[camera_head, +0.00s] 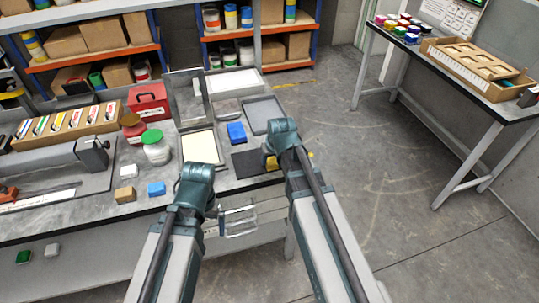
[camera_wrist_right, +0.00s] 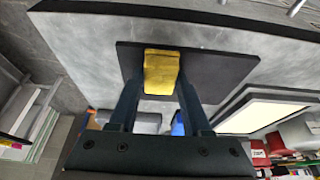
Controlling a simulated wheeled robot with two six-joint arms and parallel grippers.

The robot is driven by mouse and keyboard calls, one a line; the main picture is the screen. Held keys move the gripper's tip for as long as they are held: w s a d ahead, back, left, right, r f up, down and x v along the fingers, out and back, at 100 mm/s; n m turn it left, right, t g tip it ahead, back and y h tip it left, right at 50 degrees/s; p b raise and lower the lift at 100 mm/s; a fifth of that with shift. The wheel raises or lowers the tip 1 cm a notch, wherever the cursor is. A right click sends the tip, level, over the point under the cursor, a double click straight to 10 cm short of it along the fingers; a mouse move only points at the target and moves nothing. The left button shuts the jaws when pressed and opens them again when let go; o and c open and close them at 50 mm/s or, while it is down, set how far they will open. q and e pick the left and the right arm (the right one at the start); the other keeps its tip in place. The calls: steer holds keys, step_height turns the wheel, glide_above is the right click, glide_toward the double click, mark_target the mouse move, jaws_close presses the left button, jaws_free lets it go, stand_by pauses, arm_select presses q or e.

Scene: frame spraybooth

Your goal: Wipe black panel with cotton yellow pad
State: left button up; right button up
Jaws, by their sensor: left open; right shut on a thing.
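The black panel (camera_head: 246,163) is a flat dark square lying near the front right edge of the workbench. It also shows in the right wrist view (camera_wrist_right: 218,70). My right gripper (camera_wrist_right: 160,88) is shut on the yellow cotton pad (camera_wrist_right: 161,72), which is over the panel's edge area. I cannot tell whether the pad presses on the panel. In the head view, the pad (camera_head: 271,162) is partly hidden by my right wrist. My left gripper (camera_head: 197,182) is at the bench's front edge, left of the panel, away from it; its fingers are mostly hidden and it holds nothing visible.
Beside the panel are a blue block (camera_head: 236,133), a dark-framed tray (camera_head: 263,115) and a pale-filled tray (camera_head: 201,147). A green-lidded jar (camera_head: 156,148) and a red toolbox (camera_head: 149,102) stand further left. A second table (camera_head: 455,85) is at the right. The floor between is clear.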

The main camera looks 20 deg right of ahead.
steer(key=shift+s, duration=0.3)
steer(key=shift+r, duration=0.1)
step_height(320, 180, up, 6)
steer(key=p, duration=0.6)
steer(key=shift+w, duration=0.1)
step_height(320, 180, up, 3)
steer(key=p, duration=0.3)
stand_by(0.6)
